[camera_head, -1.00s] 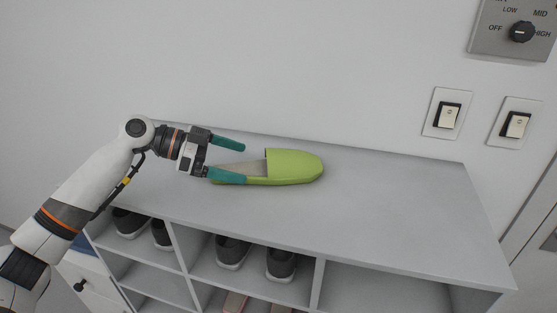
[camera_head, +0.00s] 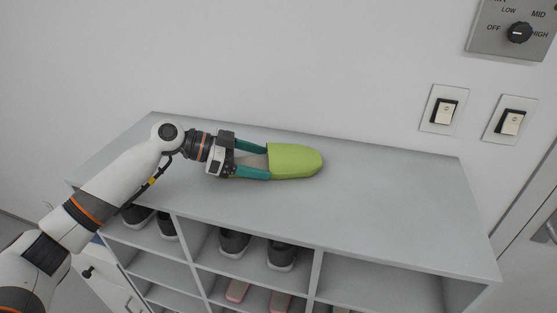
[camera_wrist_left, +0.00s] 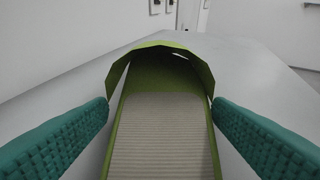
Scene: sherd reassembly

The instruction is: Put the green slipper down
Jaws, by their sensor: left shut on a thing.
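The green slipper (camera_head: 296,161) is at the top of the grey shoe cabinet (camera_head: 365,205), toe pointing right in the head view. It looks upright and flat on the surface; I cannot make out a gap below it. My left gripper (camera_head: 267,161) has one teal finger along each side of the slipper, near its toe cover, and is shut on it. In the left wrist view the slipper (camera_wrist_left: 160,140) lies between the fingers, its ribbed insole and hollow toe cover facing me. The fingers hide part of its sides. My right gripper is not in view.
Dark shoes (camera_head: 233,241) and pink-soled footwear (camera_head: 237,290) sit in the open compartments below. The cabinet top is clear to the right of the slipper. The wall behind carries two switches (camera_head: 445,111) and a dial panel (camera_head: 519,33).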

